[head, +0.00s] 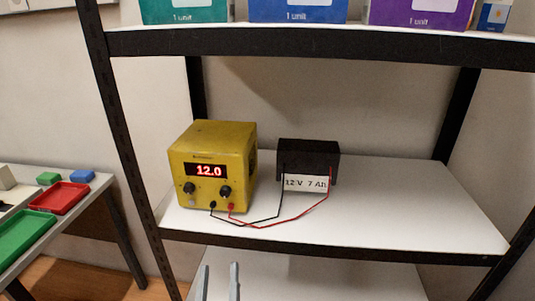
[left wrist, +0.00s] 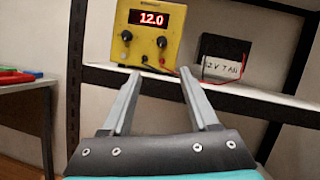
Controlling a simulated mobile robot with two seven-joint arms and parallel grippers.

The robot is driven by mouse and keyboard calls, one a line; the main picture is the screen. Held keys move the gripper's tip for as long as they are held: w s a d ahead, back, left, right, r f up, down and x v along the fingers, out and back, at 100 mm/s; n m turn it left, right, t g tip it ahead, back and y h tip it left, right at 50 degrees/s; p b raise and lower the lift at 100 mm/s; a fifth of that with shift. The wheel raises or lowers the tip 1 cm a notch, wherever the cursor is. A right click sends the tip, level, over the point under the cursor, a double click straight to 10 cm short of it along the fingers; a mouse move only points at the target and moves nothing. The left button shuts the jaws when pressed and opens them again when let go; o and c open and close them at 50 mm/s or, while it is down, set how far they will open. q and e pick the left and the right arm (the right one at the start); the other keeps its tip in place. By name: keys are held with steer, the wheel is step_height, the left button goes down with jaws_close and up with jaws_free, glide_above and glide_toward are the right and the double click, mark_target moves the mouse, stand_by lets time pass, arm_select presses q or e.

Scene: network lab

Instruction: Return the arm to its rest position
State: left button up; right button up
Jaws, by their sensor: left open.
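My left gripper (head: 219,282) shows at the bottom of the head view, its two grey fingers pointing up, just below the front edge of the middle shelf. In the left wrist view the gripper (left wrist: 158,100) is open with nothing between its fingers. The fingers are in front of the shelf edge, below the yellow power supply. The rest of the left arm is out of the head view. My right gripper does not show in either view.
A yellow power supply (head: 212,165) reading 12.0 stands on the middle shelf (head: 420,205). Black and red leads join it to a black battery (head: 308,160). Several boxes stand on the upper shelf (head: 300,42). A side table with red (head: 60,197) and green (head: 25,232) trays is at left.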

arm_select(q)
steer(key=s+a+f+n+g, duration=0.2)
steer(key=a+f+n+g, duration=0.15)
steer(key=f, duration=0.65)
steer(key=s+a+f+n+g+y, duration=0.1)
steer(key=a+f+n+g, duration=0.25)
steer(key=f, duration=0.55)
steer(key=s+a+f+n+g, duration=0.2)
steer(key=f+g, duration=0.3)
steer(key=f, duration=0.5)
steer(key=s+f+n+g+h, duration=0.1)
steer(key=s+f+n+g, duration=0.2)
steer(key=s+f+n, duration=0.3)
steer(key=s+d+f+n+g+h, duration=0.1)
steer(key=s+f+n+g, duration=0.2)
steer(key=s, duration=0.9)
steer(key=s+d+f+n+g+h, duration=0.1)
steer(key=s+f+n+g+h, duration=0.1)
steer(key=s+f+n, duration=0.7)
steer(key=shift+s+d+n+g, duration=0.25)
steer(key=shift+s+n+g, duration=0.25)
steer(key=shift+n, duration=0.4)
